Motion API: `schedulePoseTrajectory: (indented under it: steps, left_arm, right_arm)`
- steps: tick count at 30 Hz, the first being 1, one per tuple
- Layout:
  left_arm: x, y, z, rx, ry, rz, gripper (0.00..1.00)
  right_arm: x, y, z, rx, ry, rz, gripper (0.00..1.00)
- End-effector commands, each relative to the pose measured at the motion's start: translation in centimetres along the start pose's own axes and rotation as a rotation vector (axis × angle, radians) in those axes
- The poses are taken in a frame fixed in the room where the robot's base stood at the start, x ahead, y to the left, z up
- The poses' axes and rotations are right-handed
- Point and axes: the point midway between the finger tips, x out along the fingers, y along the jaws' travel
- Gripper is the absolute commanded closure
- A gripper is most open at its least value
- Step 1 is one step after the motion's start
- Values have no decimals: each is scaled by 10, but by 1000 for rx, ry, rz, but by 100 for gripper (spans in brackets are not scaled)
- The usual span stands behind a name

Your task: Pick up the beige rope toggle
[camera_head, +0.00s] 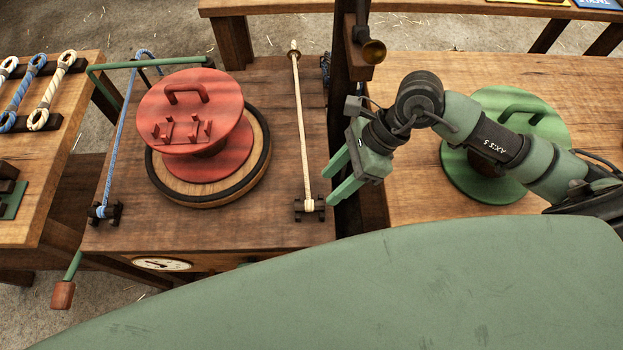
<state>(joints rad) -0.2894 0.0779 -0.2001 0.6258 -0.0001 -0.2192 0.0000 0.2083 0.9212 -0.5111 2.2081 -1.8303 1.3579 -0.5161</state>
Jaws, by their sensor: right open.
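A beige rope (302,125) runs in a straight line along the right side of the middle bench. Its near end is a pale beige piece (309,204) seated at a dark bracket. Its far end has a pale tip above a small brass-coloured disc. I cannot tell for sure which part is the toggle. My right gripper (329,187) is open and empty, with its two green fingers just right of the rope's near end, apart from it in the picture. My left gripper is not in view.
A red spool (210,168) stands on a round wooden base on the middle bench (240,225). A blue rope (118,135) runs along its left side. A dark post (352,120) rises right of the beige rope. A green spool (460,175) stands on the right bench.

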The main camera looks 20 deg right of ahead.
Motion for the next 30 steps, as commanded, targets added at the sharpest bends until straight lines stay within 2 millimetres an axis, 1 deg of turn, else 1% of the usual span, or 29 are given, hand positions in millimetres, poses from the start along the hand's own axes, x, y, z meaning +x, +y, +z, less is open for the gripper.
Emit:
schedulePoseTrajectory:
  steps: [2, 5, 8, 11, 15, 18, 21, 28, 29, 30]
  left_arm:
    - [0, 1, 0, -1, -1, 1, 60]
    - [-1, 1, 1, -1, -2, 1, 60]
    - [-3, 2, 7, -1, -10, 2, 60]
    - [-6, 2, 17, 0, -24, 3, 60]
    - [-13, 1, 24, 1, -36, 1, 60]
    - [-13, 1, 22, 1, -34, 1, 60]
    - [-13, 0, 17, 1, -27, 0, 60]
    - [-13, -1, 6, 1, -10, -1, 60]
    - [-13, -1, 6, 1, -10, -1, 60]
    - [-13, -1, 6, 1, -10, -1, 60]
  right_arm:
    - [2, 1, 0, 1, -2, 2, 52]
    - [10, 1, 1, 1, -3, 3, 52]
    - [21, 1, 1, 2, -4, 2, 52]
    - [32, 2, 2, 2, -3, 4, 52]
    - [53, 4, 3, 3, -5, 5, 52]
    - [68, 4, 2, 3, -5, 3, 52]
    - [76, 3, 2, 1, -3, 2, 52]
    - [78, 3, 1, 0, -2, 0, 52]
    - [78, 3, 1, 0, -2, 0, 55]
    - [78, 3, 1, 0, -2, 0, 66]
